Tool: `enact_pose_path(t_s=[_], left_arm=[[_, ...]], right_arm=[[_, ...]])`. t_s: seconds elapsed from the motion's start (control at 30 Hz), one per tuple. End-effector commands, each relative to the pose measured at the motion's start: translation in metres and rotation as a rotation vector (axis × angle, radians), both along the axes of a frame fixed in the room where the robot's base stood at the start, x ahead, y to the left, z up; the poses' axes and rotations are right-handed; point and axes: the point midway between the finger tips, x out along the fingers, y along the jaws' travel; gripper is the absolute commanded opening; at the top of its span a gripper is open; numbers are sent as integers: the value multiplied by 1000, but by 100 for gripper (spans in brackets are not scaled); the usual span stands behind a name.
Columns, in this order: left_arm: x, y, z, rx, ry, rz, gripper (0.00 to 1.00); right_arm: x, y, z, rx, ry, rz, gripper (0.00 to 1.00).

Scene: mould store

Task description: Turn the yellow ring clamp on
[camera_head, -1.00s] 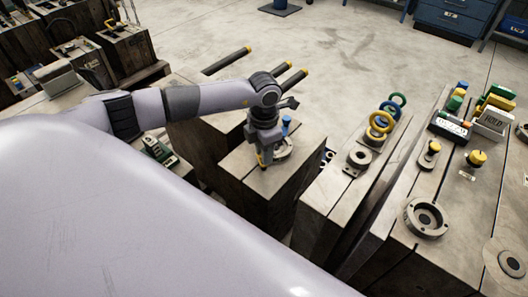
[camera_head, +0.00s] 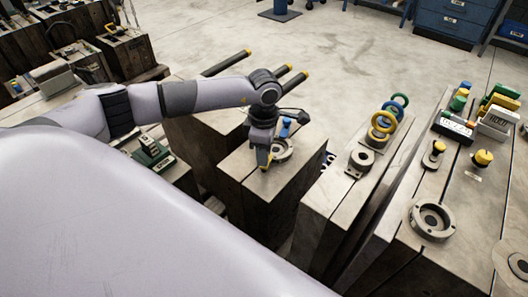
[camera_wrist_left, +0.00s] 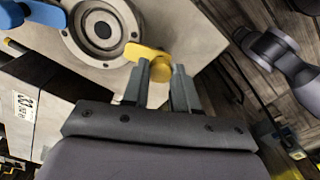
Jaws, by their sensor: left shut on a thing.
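The yellow ring clamp (camera_wrist_left: 148,53) is a short flat lever with a rounded end, beside a round metal ring seat (camera_wrist_left: 100,30) on a block top. My left gripper (camera_wrist_left: 162,78) is shut on its rounded end, one finger on each side. My right gripper is not in view.
To the right, a block carries upright green, blue and yellow rings (camera_head: 384,122). Farther right, a bench holds a display box (camera_head: 455,127), yellow knobs (camera_head: 482,158) and a flanged ring (camera_head: 432,221). Dark bars with yellow ends (camera_head: 291,82) stick out behind my arm.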

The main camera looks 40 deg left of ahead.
Motion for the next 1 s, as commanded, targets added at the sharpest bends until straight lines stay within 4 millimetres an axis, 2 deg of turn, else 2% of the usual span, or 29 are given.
enact_pose_path(t_s=[0.47,0.5,0.57,0.6,0.87,1.0], left_arm=[[1,0,2,-2,-4,-16,0],[1,0,2,-2,-4,-15,31],[1,0,2,-2,-4,-15,51],[1,0,1,-2,-4,-15,54],[1,0,1,-1,-1,-15,54],[1,0,14,0,-4,-15,54]], right_arm=[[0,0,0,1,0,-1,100],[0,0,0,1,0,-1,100],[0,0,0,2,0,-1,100],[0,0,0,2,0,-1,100],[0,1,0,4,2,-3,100],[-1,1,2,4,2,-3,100]])
